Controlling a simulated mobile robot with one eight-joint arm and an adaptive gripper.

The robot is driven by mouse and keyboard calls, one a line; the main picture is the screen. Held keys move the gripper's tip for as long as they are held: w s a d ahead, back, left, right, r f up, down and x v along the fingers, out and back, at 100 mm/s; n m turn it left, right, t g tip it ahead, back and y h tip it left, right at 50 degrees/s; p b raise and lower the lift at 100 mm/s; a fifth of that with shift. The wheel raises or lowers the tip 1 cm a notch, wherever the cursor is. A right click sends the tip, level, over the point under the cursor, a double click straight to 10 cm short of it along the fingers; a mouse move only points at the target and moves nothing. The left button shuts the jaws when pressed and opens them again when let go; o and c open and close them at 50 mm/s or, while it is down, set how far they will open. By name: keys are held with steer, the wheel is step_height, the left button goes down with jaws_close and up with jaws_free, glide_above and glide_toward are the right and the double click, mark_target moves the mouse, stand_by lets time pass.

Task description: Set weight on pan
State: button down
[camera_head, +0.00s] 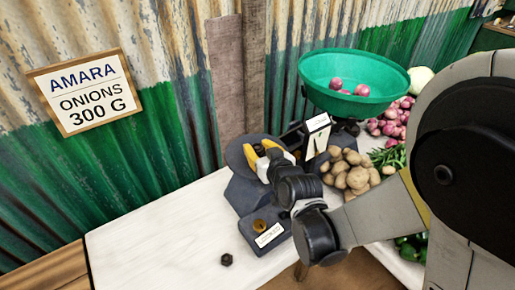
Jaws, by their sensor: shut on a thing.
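My gripper (262,149), with yellow fingers, is at the dark round pan (236,154) on the left side of the balance. It is shut on a weight, which is mostly hidden by the fingers and wrist. I cannot tell whether the weight touches the pan. The green pan (318,88) on the right side holds a few red onions (361,90). A dark weight (226,260) stands on the white tabletop. A brownish weight (260,226) sits in a dark holder (249,238) with a white label.
A sign (88,92) on the corrugated wall reads "AMARA ONIONS 300 G". Potatoes (352,176), more onions (392,124) and green vegetables (388,156) lie to the right. The white table (150,235) is clear at left. A white dial plate (317,135) stands mid-balance.

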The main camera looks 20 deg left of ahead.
steer(key=shift+f, duration=0.25)
steer(key=c, duration=1.1)
jaws_free()
steer(key=shift+r, duration=0.1)
steer(key=shift+o, duration=0.2)
